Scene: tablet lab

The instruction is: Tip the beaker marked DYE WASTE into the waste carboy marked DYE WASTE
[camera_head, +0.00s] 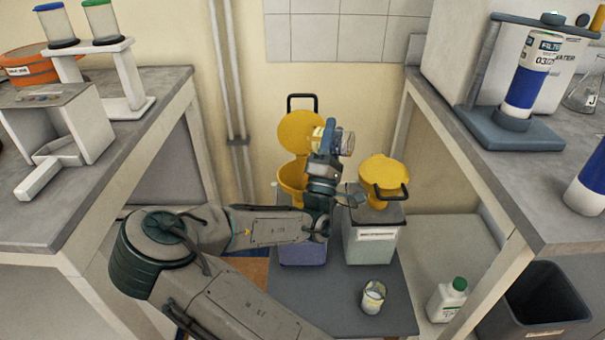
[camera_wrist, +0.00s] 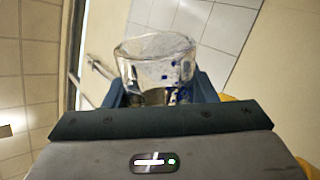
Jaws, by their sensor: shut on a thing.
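My gripper (camera_head: 326,150) is shut on a clear glass beaker (camera_head: 347,142) in the head view. The beaker lies well over on its side, its far end toward the right. In the wrist view the beaker (camera_wrist: 158,62) sits between the fingers, with blue marks on its wall; its contents and label are unclear. Below and left stands a purple-tinted carboy (camera_head: 303,252) with its yellow funnel lid (camera_head: 300,131) raised. My arm partly hides its funnel (camera_head: 291,180). To its right a pale green carboy (camera_head: 371,246) has its yellow lid (camera_head: 384,171) down. I cannot read either carboy's marking.
Another beaker (camera_head: 373,297) stands on the low grey platform (camera_head: 335,318) in front of the carboys. A white bottle with a green cap (camera_head: 446,300) and a dark bin (camera_head: 535,308) stand to the right. Benches (camera_head: 95,190) (camera_head: 490,165) flank the gap on both sides.

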